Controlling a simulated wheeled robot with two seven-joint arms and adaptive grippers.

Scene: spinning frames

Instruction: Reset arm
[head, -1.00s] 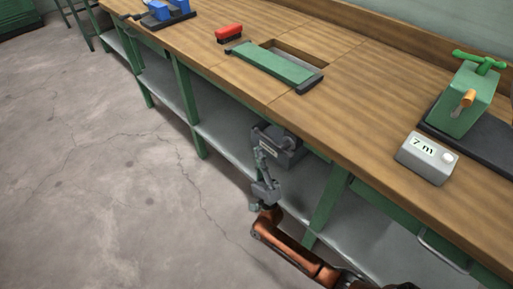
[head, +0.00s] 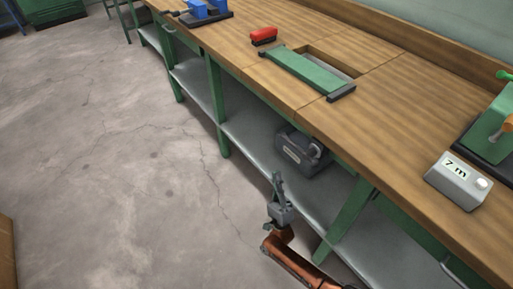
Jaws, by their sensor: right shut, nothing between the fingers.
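My right arm comes in from the bottom of the head view, with orange links. My right gripper (head: 277,182) is grey, points up in the picture and is shut with nothing in it. It is in front of the bench's lower shelf, apart from the dark grey box-shaped device (head: 303,151) with a round knob or roll on its side. That device sits on the lower shelf. My left gripper is out of view.
The wooden workbench (head: 388,112) with green legs runs diagonally. On it are a green plate (head: 300,70), a red brush-like block (head: 264,36), a blue vise (head: 205,10), a grey box marked "7 m" (head: 458,184) and a green machine (head: 490,128). The concrete floor (head: 110,170) is clear.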

